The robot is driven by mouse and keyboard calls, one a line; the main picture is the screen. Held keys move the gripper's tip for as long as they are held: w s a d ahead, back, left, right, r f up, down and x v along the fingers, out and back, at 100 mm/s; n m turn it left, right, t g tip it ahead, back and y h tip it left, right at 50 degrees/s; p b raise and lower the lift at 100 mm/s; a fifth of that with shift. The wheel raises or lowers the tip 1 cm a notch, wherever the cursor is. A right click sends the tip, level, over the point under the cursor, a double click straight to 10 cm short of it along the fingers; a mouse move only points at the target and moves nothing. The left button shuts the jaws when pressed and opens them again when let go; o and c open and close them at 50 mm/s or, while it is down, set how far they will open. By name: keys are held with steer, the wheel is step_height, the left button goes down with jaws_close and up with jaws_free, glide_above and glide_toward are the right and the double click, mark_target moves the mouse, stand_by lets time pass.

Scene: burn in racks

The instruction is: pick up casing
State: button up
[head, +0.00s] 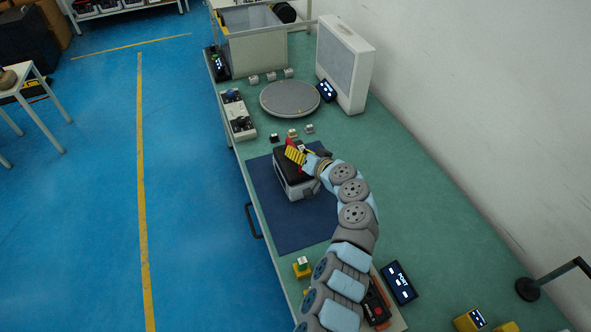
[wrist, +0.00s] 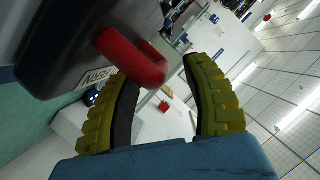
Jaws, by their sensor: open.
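The casing is a grey box with a black top (head: 291,184) and a red handle. It stands on a dark blue mat (head: 265,224) on the green bench. In the wrist view the casing (wrist: 75,45) fills the upper left, with part of a printed label showing. Its red handle (wrist: 135,57) sticks out towards my gripper (wrist: 160,72). My gripper is open, its yellow ribbed fingers spread. The handle lies at the left fingertip and overlaps it in the picture; I cannot tell whether they touch. In the head view my gripper (head: 297,153) is over the casing's top, partly hiding it.
A round grey turntable (head: 290,97), a white upright panel (head: 343,65) and a grey bin (head: 257,52) stand farther back. Several small blocks lie behind the casing. A control box (head: 237,117) sits at the left edge. The bench right of my arm is largely clear.

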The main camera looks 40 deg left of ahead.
steer(key=shift+b+x, duration=0.3)
steer(key=shift+x, duration=1.05)
steer(key=shift+d, duration=0.1)
jaws_close()
